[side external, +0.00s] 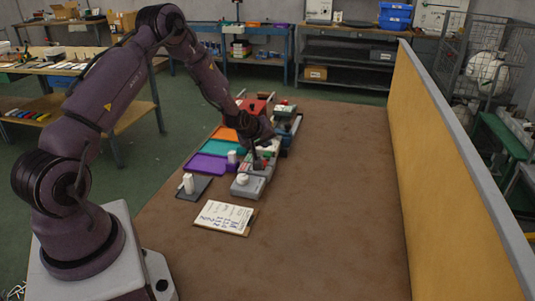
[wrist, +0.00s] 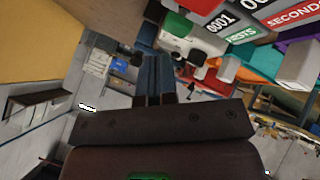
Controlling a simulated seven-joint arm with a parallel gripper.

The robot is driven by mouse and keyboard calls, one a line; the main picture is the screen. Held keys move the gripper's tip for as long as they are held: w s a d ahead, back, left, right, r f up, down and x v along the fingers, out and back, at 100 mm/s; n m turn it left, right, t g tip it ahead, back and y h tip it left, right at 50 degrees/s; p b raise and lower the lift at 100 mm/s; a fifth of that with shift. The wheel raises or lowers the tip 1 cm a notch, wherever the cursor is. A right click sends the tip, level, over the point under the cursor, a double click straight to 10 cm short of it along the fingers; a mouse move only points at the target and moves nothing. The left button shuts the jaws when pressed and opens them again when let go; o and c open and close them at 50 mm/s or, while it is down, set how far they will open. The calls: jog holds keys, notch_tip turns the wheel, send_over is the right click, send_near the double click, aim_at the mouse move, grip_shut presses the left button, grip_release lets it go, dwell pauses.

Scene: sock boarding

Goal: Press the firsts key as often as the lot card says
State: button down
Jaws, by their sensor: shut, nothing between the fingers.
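My gripper (wrist: 155,62) is shut and empty, with its two dark fingers side by side. In the side external view my gripper (side external: 257,163) is low over the cluster of boxes and trays. In the wrist view a counter marked FIRSTS (wrist: 222,24) appears to read 0001. A green key-like cap (wrist: 176,24) is beside it, just beyond the fingertips; I cannot tell whether they touch. A red label reading SECONDS (wrist: 292,14) is to the right, its number cut off. The lot card (side external: 224,215) lies on the table; its handwriting is too small to read.
Purple (side external: 207,166), teal (side external: 213,147) and orange (side external: 224,132) trays lie left of my gripper. A grey box with a white knob (side external: 243,180) is in front. A yellow partition (side external: 435,150) borders the clear right side.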

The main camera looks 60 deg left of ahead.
aim_at(266, 153)
jog(key=shift+r, duration=2.35)
dwell(0.6)
notch_tip(266, 153, up, 4)
jog(key=shift+f, duration=0.1)
jog(key=shift+f, duration=0.15)
jog(key=shift+f, duration=4.3)
jog(key=shift+f, duration=0.4)
